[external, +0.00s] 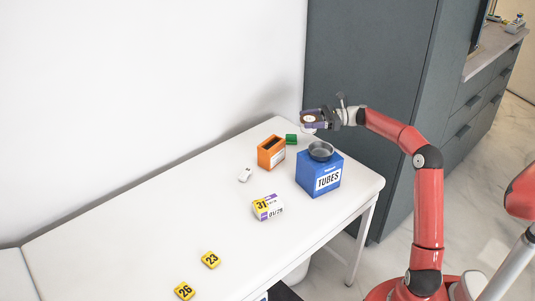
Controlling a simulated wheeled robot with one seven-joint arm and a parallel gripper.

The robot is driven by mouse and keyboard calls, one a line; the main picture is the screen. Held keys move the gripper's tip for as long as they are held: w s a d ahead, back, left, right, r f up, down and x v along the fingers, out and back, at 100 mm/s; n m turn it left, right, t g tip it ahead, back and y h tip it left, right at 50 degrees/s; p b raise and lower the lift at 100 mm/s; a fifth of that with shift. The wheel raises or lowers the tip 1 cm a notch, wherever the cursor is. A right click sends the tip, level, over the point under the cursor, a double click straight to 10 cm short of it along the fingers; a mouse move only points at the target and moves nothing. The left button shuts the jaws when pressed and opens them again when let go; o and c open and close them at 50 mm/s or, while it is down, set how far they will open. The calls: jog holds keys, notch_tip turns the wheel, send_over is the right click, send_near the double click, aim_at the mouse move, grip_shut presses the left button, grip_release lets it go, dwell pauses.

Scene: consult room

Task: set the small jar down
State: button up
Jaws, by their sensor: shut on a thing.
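My gripper (324,117) is raised at the far right end of the white table, above and behind the blue box. It is shut on the small jar (309,119), which looks whitish with a brownish part and is partly hidden by the dark purple fingers. The jar is in the air, apart from the table. Its exact shape is too small to tell.
A blue TUBES box (318,180) carries a grey bowl (320,150). Near it are an orange open box (271,153), a green block (291,139), a small white item (245,175) and a yellow-white box (267,207). Yellow number blocks (211,260) lie left; between is bare table.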

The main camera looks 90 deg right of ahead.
aim_at(310, 118)
notch_tip(310, 118, up, 8)
jog(key=shift+r+p, duration=0.15)
jog(key=shift+p, duration=0.4)
jog(key=w+a+f+m+h, duration=0.1)
jog(key=w+a+h, duration=0.15)
jog(key=w, duration=0.75)
jog(key=w+a+m+h, duration=0.2)
jog(key=w+a, duration=0.2)
jog(key=w, duration=0.6)
jog(key=w+a+m+h+b, duration=0.15)
jog(key=w+a+h, duration=0.25)
jog(key=w+a, duration=0.95)
jog(key=w+a+r+m+g+h, duration=0.1)
jog(key=a+m+h, duration=0.1)
jog(key=a, duration=0.8)
jog(key=w+a+m+g+h, duration=0.2)
jog(key=a+h, duration=0.1)
jog(key=a, duration=0.6)
jog(key=shift+m, duration=0.25)
jog(key=shift+s+a+f+b, duration=0.15)
jog(key=shift+f+b, duration=1.65)
jog(key=shift+f, duration=3.15)
jog(key=shift+a+f+b, duration=0.1)
jog(key=shift+f+b, duration=1.7)
jog(key=shift+f, duration=3.1)
